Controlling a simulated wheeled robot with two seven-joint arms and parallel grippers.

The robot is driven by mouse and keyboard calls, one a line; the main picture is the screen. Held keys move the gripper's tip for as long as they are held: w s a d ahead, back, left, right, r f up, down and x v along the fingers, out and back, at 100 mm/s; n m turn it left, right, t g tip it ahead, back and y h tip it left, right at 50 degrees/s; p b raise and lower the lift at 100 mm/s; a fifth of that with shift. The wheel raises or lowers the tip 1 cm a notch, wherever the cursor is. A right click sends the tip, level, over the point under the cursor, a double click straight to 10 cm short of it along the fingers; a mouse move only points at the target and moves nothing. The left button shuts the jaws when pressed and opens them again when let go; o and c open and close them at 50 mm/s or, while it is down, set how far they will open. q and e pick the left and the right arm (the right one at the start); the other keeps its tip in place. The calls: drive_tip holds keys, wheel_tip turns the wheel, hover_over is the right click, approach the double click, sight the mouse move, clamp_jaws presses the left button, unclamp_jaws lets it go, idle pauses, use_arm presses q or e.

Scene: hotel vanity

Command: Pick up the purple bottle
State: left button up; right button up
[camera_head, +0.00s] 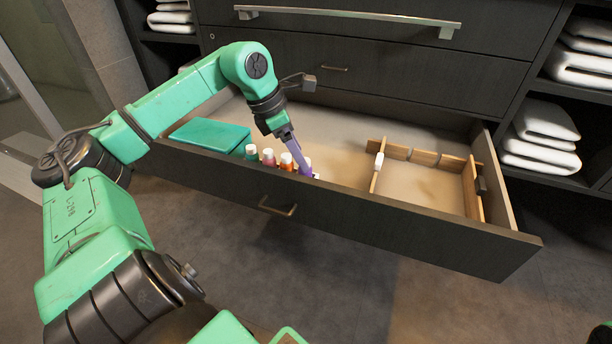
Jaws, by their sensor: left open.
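The purple bottle (307,168) stands in the open drawer near its front wall, at the right end of a row of small white-capped bottles. Only its upper part shows; the drawer front hides the rest. My left gripper (297,155) reaches down from above, with its fingers right at the purple bottle's top. It is open. I cannot tell whether the fingers are around the bottle or just beside it. My right gripper is not in view.
Red-orange (287,162), pink (268,158) and green (251,152) bottles stand close left of the purple one. A teal box (208,135) lies at the drawer's left. A wooden divider (425,157) stands at the right. The drawer floor between is clear.

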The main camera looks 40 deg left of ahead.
use_arm(q)
drive_tip(key=x, duration=0.4)
drive_tip(key=shift+s+a+f, duration=0.1)
drive_tip(key=shift+s+f, duration=0.1)
drive_tip(key=shift+f, duration=0.15)
drive_tip(key=shift+w+f, duration=0.15)
drive_tip(key=shift+f, duration=0.1)
clamp_jaws()
drive_tip(key=shift+r, duration=0.1)
